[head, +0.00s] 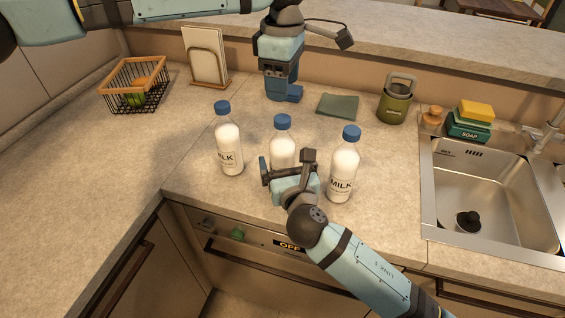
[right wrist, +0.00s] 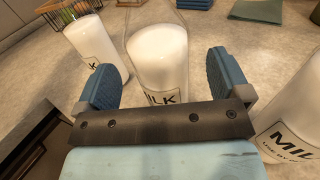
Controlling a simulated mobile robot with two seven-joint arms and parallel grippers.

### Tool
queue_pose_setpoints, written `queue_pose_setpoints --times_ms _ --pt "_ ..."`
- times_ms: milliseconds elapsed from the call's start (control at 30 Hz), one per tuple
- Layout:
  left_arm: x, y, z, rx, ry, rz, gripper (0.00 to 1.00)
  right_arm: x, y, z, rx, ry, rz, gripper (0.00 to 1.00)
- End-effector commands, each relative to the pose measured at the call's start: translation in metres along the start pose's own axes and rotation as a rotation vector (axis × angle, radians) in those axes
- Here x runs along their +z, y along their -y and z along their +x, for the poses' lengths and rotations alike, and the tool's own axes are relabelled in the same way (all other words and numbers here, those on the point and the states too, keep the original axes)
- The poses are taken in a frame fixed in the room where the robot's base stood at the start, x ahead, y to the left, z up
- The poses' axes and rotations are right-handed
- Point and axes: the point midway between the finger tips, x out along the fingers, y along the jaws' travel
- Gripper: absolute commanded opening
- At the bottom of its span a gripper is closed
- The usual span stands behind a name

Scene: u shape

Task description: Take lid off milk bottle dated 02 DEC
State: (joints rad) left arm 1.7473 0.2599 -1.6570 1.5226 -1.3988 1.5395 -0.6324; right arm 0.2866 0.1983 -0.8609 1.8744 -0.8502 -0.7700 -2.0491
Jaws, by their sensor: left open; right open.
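Three milk bottles with blue lids stand upright on the counter: the left bottle (head: 230,150), the middle bottle (head: 282,146) and the right bottle (head: 344,170). The dates on their labels are too small or hidden to read. My right gripper (head: 287,164) is open at the middle bottle, below its lid (head: 282,121). In the right wrist view the middle bottle (right wrist: 158,58) shows between the two spread fingers (right wrist: 163,82); I cannot tell whether they touch it. My left gripper (head: 284,92) is open and empty, pointing down behind the bottles.
A wire basket (head: 134,86) and a paper holder (head: 208,58) stand at the back left. The sink (head: 490,190) is at right.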

Motion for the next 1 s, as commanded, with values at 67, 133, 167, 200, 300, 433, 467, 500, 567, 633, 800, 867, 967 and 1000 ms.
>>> queue_pose_setpoints --times_ms 67,133,167,200,300,433,467,500,567,633,800,867,967,1000 --pt "0.000 0.000 0.000 0.000 0.000 0.000 0.56 0.000 0.001 0.012 -0.002 0.000 0.000 0.95" --pt "0.000 0.000 0.000 0.000 0.000 0.000 0.56 0.000 0.000 0.019 -0.001 0.000 0.000 0.95" --pt "0.000 0.000 0.000 0.000 0.000 0.000 0.56 0.000 0.000 0.021 -0.001 0.000 0.000 0.95" --pt "0.000 0.000 0.000 0.000 0.000 0.000 0.56 0.000 0.000 0.024 0.000 0.000 0.001 0.95" --pt "0.000 0.000 0.000 0.000 0.000 0.000 0.56 0.000 0.000 0.027 0.000 0.000 0.001 0.95" --pt "0.000 0.000 0.000 0.000 0.000 0.000 0.56 0.000 0.000 0.028 0.000 -0.001 0.001 0.95" --pt "0.000 0.000 0.000 0.000 0.000 0.000 0.56 0.000 0.000 0.028 0.000 -0.001 0.001 0.95" --pt "0.000 0.000 0.000 0.000 0.000 0.000 0.56 0.000 0.000 0.028 0.000 -0.001 0.001 0.95" --pt "0.000 0.000 0.000 0.000 0.000 0.000 0.56 0.000 0.000 0.028 0.000 -0.001 0.001 0.95" --pt "0.000 0.000 0.000 0.000 0.000 0.000 0.56 0.000 0.000 0.028 0.000 -0.001 0.001 0.81" --pt "0.000 0.000 0.000 0.000 0.000 0.000 0.56 0.000 0.000 0.028 0.000 -0.001 0.001 0.42" --pt "0.000 0.000 0.000 0.000 0.000 0.000 0.56 0.000 0.000 0.028 0.000 -0.001 0.001 0.28" --pt "0.000 0.000 0.000 0.000 0.001 0.004 0.56 0.000 0.000 0.028 0.000 -0.001 0.001 0.05" --pt "0.000 0.000 0.000 0.000 0.001 0.014 0.56 0.000 0.000 0.028 0.000 -0.001 0.001 0.00"
